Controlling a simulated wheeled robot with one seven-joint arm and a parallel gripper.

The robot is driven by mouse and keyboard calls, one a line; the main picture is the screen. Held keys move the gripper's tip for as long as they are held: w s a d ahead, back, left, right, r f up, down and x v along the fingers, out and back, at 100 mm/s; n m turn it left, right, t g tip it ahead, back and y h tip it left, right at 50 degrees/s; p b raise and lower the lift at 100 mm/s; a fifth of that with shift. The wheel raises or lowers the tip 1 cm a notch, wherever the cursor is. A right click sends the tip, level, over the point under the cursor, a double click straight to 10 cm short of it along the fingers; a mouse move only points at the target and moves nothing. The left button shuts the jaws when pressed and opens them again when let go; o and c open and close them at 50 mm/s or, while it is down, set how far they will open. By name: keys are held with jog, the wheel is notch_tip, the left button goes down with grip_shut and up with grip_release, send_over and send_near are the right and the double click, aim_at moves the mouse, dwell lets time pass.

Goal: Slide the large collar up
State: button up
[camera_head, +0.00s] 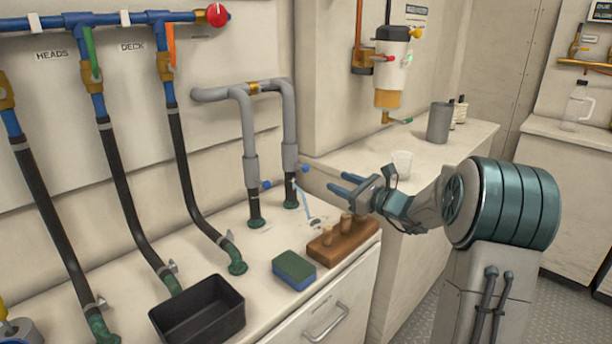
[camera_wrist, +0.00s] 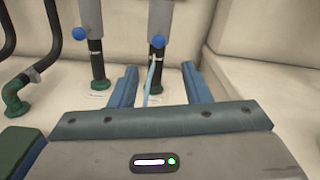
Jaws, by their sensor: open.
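Two grey pipes come down from a shared bend, each with a grey sliding collar, a left collar (camera_head: 251,171) and a right collar (camera_head: 290,157). I cannot tell surely which is the large one. Each collar has a blue knob and sits above a black hose stub in a green fitting. In the wrist view, the left collar (camera_wrist: 88,15) and right collar (camera_wrist: 162,18) show at the top. My gripper (camera_head: 337,182) is open and empty, to the right of the right collar and apart from it. In the wrist view, the right stub (camera_wrist: 157,68) stands beyond and between my fingers.
A light-blue strip (camera_head: 303,200) hangs by the right stub. A wooden block with pegs (camera_head: 340,247), a green-blue sponge (camera_head: 294,270) and a black tray (camera_head: 200,315) are on the counter. Several black hoses (camera_head: 120,190) stand at left. A white cup (camera_head: 401,165) is behind my gripper.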

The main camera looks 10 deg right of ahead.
aim_at(307, 168)
jog(key=x, duration=1.3)
jog(key=shift+w+a+b, duration=0.1)
jog(key=shift+a+b, duration=0.05)
jog(key=shift+b, duration=0.2)
jog(key=shift+r, duration=0.1)
grip_shut()
